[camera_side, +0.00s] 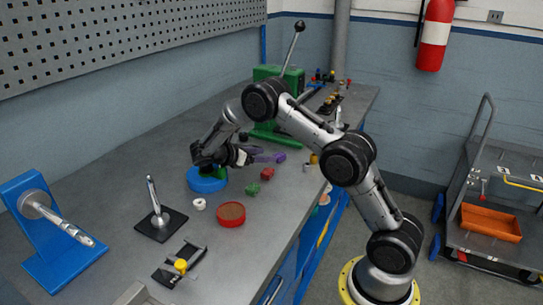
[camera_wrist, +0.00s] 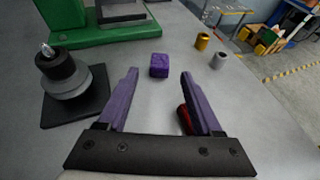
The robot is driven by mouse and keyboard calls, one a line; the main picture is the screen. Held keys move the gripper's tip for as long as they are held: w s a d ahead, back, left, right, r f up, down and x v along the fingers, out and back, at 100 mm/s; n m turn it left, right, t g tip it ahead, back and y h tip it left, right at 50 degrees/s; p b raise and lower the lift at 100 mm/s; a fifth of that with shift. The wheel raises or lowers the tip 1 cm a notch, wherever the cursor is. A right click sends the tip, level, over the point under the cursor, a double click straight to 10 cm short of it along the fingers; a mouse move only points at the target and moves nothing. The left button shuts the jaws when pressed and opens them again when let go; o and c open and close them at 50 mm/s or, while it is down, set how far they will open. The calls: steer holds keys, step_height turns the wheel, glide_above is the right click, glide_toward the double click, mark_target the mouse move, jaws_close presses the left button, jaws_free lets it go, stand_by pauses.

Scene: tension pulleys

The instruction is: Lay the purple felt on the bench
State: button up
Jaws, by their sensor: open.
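A small purple block, which looks like the purple felt (camera_wrist: 159,66), shows in the wrist view just beyond my fingertips. It appears to sit on the grey bench (camera_wrist: 225,120); I cannot tell whether a finger touches it. My gripper (camera_wrist: 160,78) has two purple fingers spread apart, with nothing between them along most of their length. In the side view my gripper (camera_side: 270,157) reaches low over the bench and points right. There I cannot separate the felt from the purple fingers.
A green press (camera_side: 270,135) stands behind my gripper. A blue round piece (camera_side: 207,182), a red round tin (camera_side: 231,214) and small green pieces (camera_side: 267,174) lie nearby. A red cylinder (camera_wrist: 184,119) is by my right finger. A dark stand (camera_wrist: 70,85) is at left.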

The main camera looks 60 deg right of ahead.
steer(key=s+a+r+m+t+y, duration=0.1)
steer(key=s+a+r, duration=0.1)
steer(key=r, duration=0.4)
steer(key=s+a+r+m+y, duration=0.1)
steer(key=s+a+r+m, duration=0.15)
steer(key=r, duration=0.35)
steer(key=s+a+r+m+t+y, duration=0.2)
steer(key=s+a+m+t+y, duration=0.7)
steer(key=s+a, duration=1.2)
steer(key=shift+s+m+t+y, duration=0.3)
steer(key=shift+m+y, duration=0.15)
steer(key=shift+y, duration=0.25)
